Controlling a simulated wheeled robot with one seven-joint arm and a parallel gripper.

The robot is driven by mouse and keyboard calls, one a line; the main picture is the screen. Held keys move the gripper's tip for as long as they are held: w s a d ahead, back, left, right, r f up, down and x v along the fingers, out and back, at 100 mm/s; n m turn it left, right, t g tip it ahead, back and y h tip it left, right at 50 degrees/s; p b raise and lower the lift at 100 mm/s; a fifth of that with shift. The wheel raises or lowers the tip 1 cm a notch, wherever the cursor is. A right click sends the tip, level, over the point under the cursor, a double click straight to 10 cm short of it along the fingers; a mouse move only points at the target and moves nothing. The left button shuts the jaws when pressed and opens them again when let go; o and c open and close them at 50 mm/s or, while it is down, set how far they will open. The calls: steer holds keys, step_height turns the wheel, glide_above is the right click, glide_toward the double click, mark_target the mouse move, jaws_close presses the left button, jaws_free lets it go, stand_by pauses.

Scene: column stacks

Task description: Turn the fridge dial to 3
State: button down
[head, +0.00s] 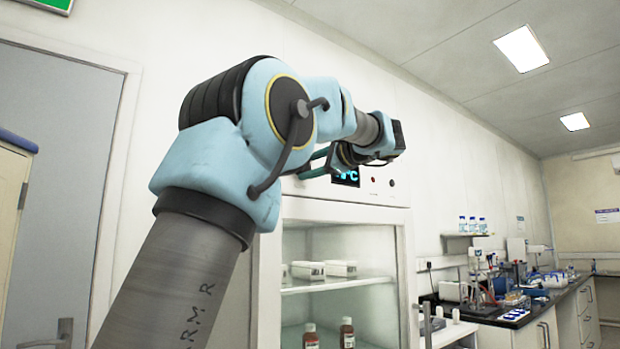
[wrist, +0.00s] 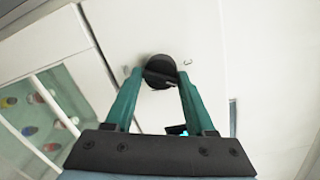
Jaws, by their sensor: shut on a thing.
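The dial (wrist: 160,70) is a round black knob with a raised bar across it, on the fridge's white upper panel. In the wrist view the two teal fingers of my gripper (wrist: 160,80) stand on either side of the dial, shut on its bar. In the head view my arm hides the dial, and only part of my gripper (head: 318,160) shows at the panel. The fridge (head: 403,262) has a glass front and a lit display (head: 346,178), partly covered by my arm.
White trays (head: 325,269) and brown bottles (head: 347,333) stand on shelves inside the fridge. A lab bench (head: 545,315) with equipment runs along the wall at right. A grey door (head: 70,160) is at left. Small lamps sit right of the display.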

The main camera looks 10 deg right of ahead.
steer(key=shift+r+n+h+b, duration=0.2)
steer(key=shift+n+b, duration=0.9)
steer(key=shift+n, duration=0.45)
steer(key=shift+r+n+h+b, duration=0.1)
steer(key=shift+n+h+b, duration=0.1)
steer(key=shift+n+b, duration=1.15)
steer(key=shift+n, duration=0.4)
steer(key=shift+c, duration=1.4)
jaws_free()
steer(key=shift+f, duration=0.1)
steer(key=shift+s, duration=0.1)
steer(key=b+v, duration=0.1)
steer(key=v, duration=0.9)
steer(key=shift+s, duration=0.35)
